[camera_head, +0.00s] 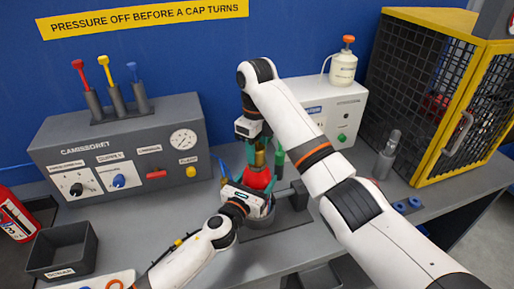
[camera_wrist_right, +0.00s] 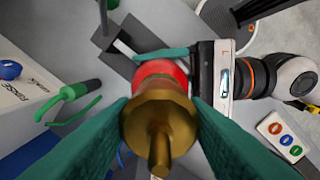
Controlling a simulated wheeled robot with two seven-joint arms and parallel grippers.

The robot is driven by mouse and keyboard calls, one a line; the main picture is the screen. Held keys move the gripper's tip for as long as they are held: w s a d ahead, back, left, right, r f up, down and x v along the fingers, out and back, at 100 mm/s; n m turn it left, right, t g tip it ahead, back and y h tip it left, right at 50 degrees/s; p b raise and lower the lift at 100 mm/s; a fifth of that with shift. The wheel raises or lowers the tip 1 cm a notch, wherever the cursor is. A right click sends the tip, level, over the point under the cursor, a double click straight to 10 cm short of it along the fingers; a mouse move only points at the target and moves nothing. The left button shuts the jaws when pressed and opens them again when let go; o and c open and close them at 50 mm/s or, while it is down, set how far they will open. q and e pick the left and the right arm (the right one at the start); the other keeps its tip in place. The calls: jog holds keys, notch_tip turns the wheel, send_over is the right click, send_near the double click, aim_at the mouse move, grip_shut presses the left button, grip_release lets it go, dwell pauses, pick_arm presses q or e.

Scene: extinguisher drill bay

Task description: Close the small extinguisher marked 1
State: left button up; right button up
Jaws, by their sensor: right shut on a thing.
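The small red extinguisher (camera_head: 258,178) stands upright at the vise-like fixture on the bench; I cannot read its number. A brass valve head (camera_wrist_right: 160,125) with a thin stem is between the teal fingers of my right gripper (camera_wrist_right: 162,108), which is shut on it from above. In the head view the right gripper (camera_head: 257,152) is directly over the red body. The brass head lines up with the body; whether it is fully seated is hidden. My left gripper (camera_head: 247,192) is at the body's side, with a teal finger (camera_wrist_right: 160,54) around it, seemingly shut on it.
A grey control panel (camera_head: 120,150) with levers and a gauge stands at left. A white unit (camera_head: 335,115) with a bottle is behind. A yellow-framed cage (camera_head: 430,90) stands at right. A dark scrap bin (camera_head: 62,250) and a larger red extinguisher (camera_head: 15,215) are front left.

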jog(key=shift+w+d+r+m, duration=0.1)
jog(key=shift+w+d+m, duration=0.05)
jog(key=shift+m, duration=0.75)
jog(key=o, duration=1.1)
jog(key=shift+r, duration=2.15)
jog(key=shift+c, duration=0.4)
